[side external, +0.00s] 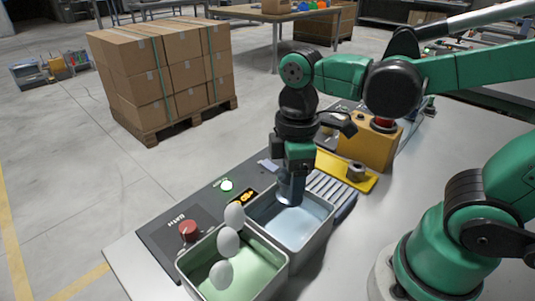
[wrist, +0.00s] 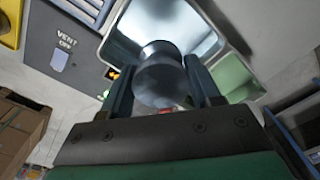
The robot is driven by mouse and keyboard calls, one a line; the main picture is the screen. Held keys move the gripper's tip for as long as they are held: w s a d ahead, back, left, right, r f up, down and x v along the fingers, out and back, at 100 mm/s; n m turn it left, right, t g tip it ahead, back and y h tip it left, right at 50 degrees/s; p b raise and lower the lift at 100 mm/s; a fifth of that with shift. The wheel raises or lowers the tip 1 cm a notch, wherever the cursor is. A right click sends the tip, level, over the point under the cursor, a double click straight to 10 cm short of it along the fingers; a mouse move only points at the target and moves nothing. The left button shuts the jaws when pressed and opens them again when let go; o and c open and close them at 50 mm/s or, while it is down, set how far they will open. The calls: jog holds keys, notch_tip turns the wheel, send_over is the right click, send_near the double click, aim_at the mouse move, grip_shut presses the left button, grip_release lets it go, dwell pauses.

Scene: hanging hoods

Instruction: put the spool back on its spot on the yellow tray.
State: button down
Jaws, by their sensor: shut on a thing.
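My gripper (side external: 292,176) points down over the grey bin with the pale blue inside (side external: 325,243). It is shut on the spool (side external: 290,192), a dark grey-blue round piece. In the wrist view the spool (wrist: 160,80) sits between the two fingers, with the bin (wrist: 122,20) behind it. I cannot tell whether the spool touches the bin floor. The yellow tray (side external: 335,164) lies beyond the bin, to the right of my gripper, and carries a small grey round piece (side external: 356,172). A yellow corner (wrist: 10,25) shows at the upper left of the wrist view.
A second bin with a green inside (side external: 262,262) stands nearer, with white egg-shaped things (side external: 228,241) at it. A panel with a red button (side external: 188,230) runs along the left. A ribbed grey rack (side external: 331,192) lies between bin and tray. A yellow box (side external: 368,145) stands behind the tray.

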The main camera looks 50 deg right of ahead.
jog(key=shift+w+d+m, duration=0.3)
jog(key=w+d+f+m, duration=0.15)
jog(key=d+m, duration=0.25)
jog(key=d, duration=0.4)
jog(key=w+d+m, duration=0.2)
jog(key=d+m, duration=0.1)
jog(key=d, duration=0.4)
jog(key=w+d+f+m, duration=0.15)
jog(key=d+m, duration=0.25)
jog(key=d, duration=0.4)
jog(key=shift+w+a+f, duration=0.1)
jog(key=shift+w+f, duration=0.05)
jog(key=shift+f, duration=0.85)
jog(key=shift+w+a+f, duration=0.1)
jog(key=shift+w+f, duration=0.05)
jog(key=shift+f, duration=0.85)
jog(key=shift+w+a+f, duration=0.1)
jog(key=shift+w+f, duration=0.05)
jog(key=shift+f, duration=0.85)
jog(key=shift+f, duration=0.6)
jog(key=shift+c, duration=0.5)
grip_release()
